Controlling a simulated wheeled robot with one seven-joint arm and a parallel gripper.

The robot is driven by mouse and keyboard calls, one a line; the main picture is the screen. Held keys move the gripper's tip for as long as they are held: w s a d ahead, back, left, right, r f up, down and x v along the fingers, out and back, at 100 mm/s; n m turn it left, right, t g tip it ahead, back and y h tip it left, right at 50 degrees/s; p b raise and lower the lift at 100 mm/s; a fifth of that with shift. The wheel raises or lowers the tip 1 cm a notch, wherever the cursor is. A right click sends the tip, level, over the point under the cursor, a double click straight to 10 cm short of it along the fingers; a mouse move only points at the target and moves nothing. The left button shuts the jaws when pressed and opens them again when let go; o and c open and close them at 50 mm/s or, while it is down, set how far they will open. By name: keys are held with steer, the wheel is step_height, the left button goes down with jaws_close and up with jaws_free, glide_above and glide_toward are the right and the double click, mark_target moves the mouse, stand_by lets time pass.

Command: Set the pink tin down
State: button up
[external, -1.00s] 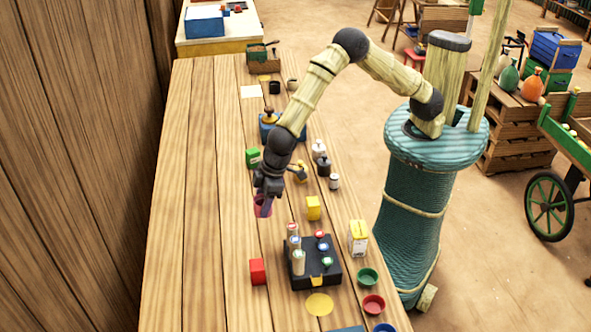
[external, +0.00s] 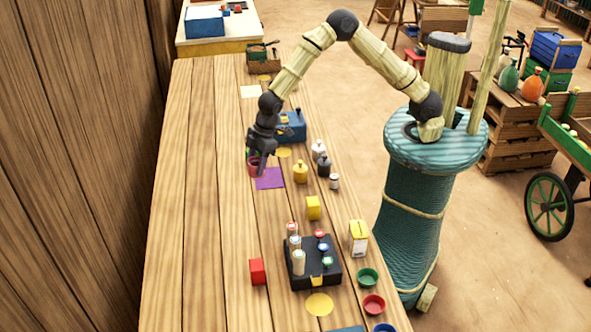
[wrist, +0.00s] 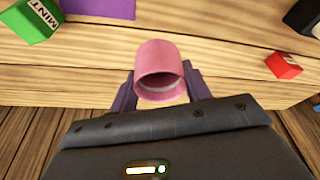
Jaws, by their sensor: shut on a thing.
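The pink tin (wrist: 160,62) is between the fingers of my gripper (wrist: 160,88) in the wrist view, its open end facing the camera. In the external view my gripper (external: 257,164) is shut on the tin (external: 253,169), just left of the purple mat (external: 269,179). The tin looks held over the table; the exact gap below it is hard to tell. The purple mat also shows at the top of the wrist view (wrist: 108,8), apart from the tin there.
A green mint box (wrist: 32,20) stands near the tin. A red box (external: 257,271) and black rack (external: 326,275) are nearer the camera. The table's left side is bare.

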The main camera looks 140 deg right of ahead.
steer(key=shift+f, duration=3.15)
steer(key=shift+f, duration=0.1)
steer(key=shift+f+p, duration=0.3)
steer(key=shift+f, duration=1.5)
steer(key=shift+f, duration=0.15)
steer(key=o, duration=1)
steer(key=shift+c, duration=0.2)
